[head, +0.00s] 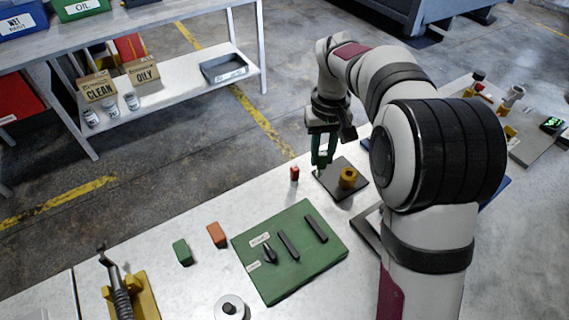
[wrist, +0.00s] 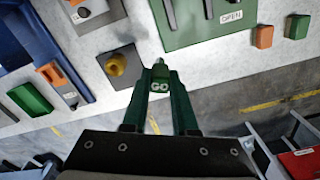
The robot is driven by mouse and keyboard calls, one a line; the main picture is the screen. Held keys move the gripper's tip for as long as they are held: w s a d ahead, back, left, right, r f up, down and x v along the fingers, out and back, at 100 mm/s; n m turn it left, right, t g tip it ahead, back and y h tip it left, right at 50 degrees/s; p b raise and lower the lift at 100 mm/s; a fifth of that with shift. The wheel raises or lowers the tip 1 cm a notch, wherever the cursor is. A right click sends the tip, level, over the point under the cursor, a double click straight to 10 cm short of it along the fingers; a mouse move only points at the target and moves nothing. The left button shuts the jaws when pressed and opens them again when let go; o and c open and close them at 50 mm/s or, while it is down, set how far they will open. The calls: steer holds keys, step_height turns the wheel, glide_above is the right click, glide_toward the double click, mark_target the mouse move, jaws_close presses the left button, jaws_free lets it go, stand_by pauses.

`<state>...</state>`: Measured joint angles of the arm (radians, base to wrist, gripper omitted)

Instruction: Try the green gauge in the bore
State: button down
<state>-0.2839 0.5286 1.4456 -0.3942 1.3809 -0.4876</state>
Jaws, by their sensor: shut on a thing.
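My gripper (head: 322,158) has green fingers and is shut on the green gauge (wrist: 159,86), which bears the letters GO in the wrist view. The gauge's metal end (wrist: 158,63) shows beyond the fingertips. In the head view the gauge is mostly hidden by the fingers. The brass-yellow ring-shaped piece (head: 347,178) with the bore stands on a dark square plate (head: 334,191); it also shows in the wrist view (wrist: 116,65). My gripper is over the plate's far left side, beside the yellow piece and apart from it. A small red piece (head: 294,174) stands left of the plate.
A green mat (head: 305,268) with several dark tools and labels lies in front. An orange block (head: 216,235) and a green block (head: 182,252) lie left of it. A metal cylinder (head: 230,307) is near the front edge. A shelf unit (head: 180,98) stands beyond the bench.

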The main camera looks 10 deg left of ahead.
steer(key=s+d+r+m, duration=0.3)
steer(key=s+d+r, duration=0.2)
steer(key=d+r, duration=0.45)
steer(key=w+a+f+n, duration=0.2)
steer(key=w+f+n, duration=0.4)
steer(key=w+f, duration=0.75)
steer(key=shift+w+d+f, duration=0.1)
steer(key=shift+w+f, duration=0.1)
steer(key=shift+f, duration=0.65)
steer(key=shift+w+d+f, duration=0.1)
steer(key=shift+w+f, duration=0.15)
steer(key=shift+f, duration=0.6)
steer(key=shift+w+f, duration=0.2)
steer(key=shift+f, duration=0.65)
steer(key=shift+f+n, duration=0.3)
steer(key=shift+f, duration=1.5)
stand_by(0.7)
